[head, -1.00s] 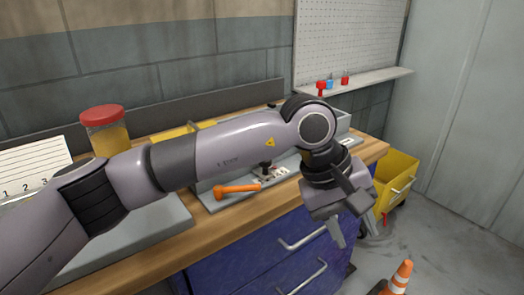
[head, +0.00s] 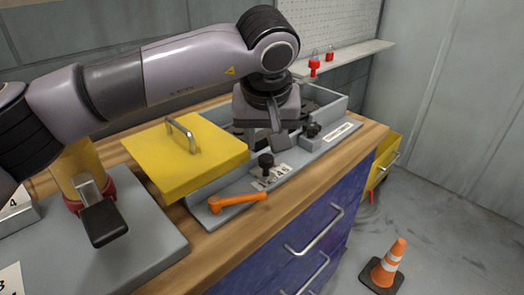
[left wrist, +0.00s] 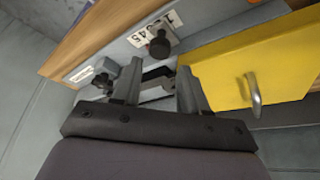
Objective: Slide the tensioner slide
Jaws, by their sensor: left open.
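A black knob (head: 266,162) stands upright beside a numbered scale label on the grey front ledge of the machine housing. It also shows in the left wrist view (left wrist: 159,44). A second black knob (head: 312,130) sits farther right beside a white label, and shows in the left wrist view too (left wrist: 103,77). I cannot tell for certain which knob belongs to the tensioner slide. My left gripper (head: 264,140) points down over the open housing, between and behind the two knobs. In the left wrist view its fingers (left wrist: 160,90) are apart with no object held. My right gripper is not seen.
A yellow cover (head: 187,155) with a metal handle lies over the housing's left part. An orange lever (head: 238,201) lies in front. A traffic cone (head: 388,265) is on the floor. The wooden bench edge (head: 235,240) is clear.

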